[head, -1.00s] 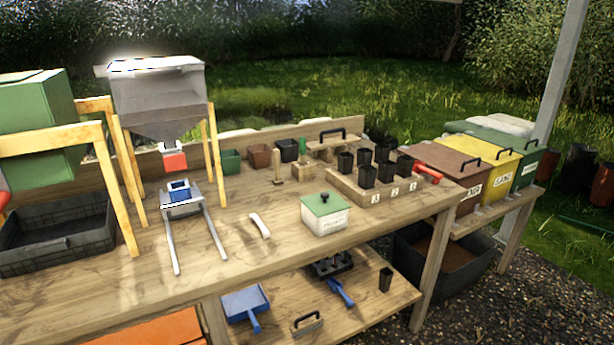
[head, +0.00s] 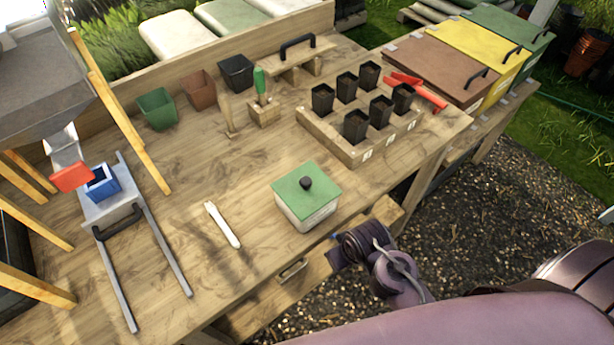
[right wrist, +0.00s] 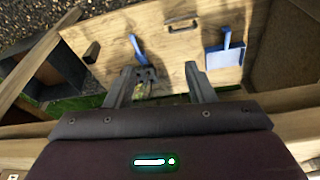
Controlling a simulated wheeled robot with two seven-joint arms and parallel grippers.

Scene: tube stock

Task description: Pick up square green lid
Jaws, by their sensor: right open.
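The square green lid (head: 298,188) with a round black knob sits on a white box (head: 308,218) near the front edge of the workbench. My right arm reaches in from the lower right of the head view, and its dark wrist end is just off the bench's front edge, right of and below the box. In the right wrist view my right gripper (right wrist: 160,70) is open, with nothing between its two fingers. It faces the lower shelf (right wrist: 180,85). The lid is not visible in that view. My left gripper is not in view.
A white scraper-like tool (head: 222,225) lies left of the box. A wooden block with several black pots (head: 356,125) stands behind it to the right. A blue dustpan (right wrist: 225,58) lies on the lower shelf.

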